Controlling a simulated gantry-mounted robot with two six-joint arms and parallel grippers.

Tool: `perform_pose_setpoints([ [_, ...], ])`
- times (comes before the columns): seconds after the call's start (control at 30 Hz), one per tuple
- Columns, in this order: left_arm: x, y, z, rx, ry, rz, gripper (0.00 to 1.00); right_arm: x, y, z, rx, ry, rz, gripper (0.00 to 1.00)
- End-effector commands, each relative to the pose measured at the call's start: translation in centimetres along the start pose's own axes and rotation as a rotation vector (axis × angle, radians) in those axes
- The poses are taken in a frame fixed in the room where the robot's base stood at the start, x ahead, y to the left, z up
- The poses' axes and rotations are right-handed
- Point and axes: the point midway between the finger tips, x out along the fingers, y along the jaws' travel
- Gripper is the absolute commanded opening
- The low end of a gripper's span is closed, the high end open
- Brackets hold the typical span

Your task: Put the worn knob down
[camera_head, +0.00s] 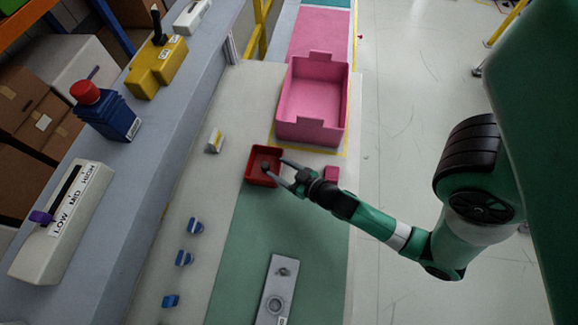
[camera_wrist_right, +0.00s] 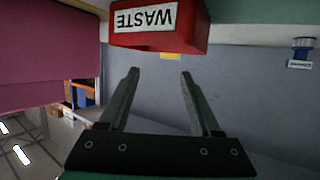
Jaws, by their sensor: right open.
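The red waste bin (camera_head: 250,178) stands on the bench in front of the pink tote. Its WASTE label shows upside down in the right wrist view, where the bin (camera_wrist_right: 195,38) is at the top. A small dark round thing (camera_head: 266,167) shows inside the bin; it may be the worn knob, but it is too small to be sure. My right gripper (camera_head: 284,170) is at the bin's right side, its fingers reaching toward the rim. In the right wrist view the gripper (camera_wrist_right: 159,74) is open, with nothing between its fingers. My left gripper is not in view.
A pink tote (camera_head: 312,132) stands behind the bin, and a small pink block (camera_head: 331,173) lies to the right. A metal plate (camera_head: 270,307) lies on the green mat (camera_head: 240,260). A grey shelf (camera_head: 150,165) runs along the left.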

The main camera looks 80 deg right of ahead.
Motion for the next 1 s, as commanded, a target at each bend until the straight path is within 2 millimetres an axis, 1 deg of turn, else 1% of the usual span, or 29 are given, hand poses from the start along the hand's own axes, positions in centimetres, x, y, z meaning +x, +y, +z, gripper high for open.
perform_pose_setpoints([
  [0.03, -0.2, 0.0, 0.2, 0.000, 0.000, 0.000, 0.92, -1.2, 0.0, 0.3, -0.002, -0.002, -0.001, 0.65],
  [0.13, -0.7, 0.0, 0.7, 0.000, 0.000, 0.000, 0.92, -2.8, -0.1, 0.4, -0.002, -0.002, -0.002, 0.65],
  [0.2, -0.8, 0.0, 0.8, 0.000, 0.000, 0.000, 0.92, -3.6, -0.1, 0.3, -0.001, -0.001, -0.002, 0.65],
  [0.3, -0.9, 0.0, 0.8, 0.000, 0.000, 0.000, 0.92, -4.1, 0.0, 0.1, 0.000, 0.000, 0.000, 0.65],
  [1.0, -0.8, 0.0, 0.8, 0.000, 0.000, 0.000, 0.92, -4.2, 0.0, 0.0, 0.000, 0.000, 0.001, 0.65],
])
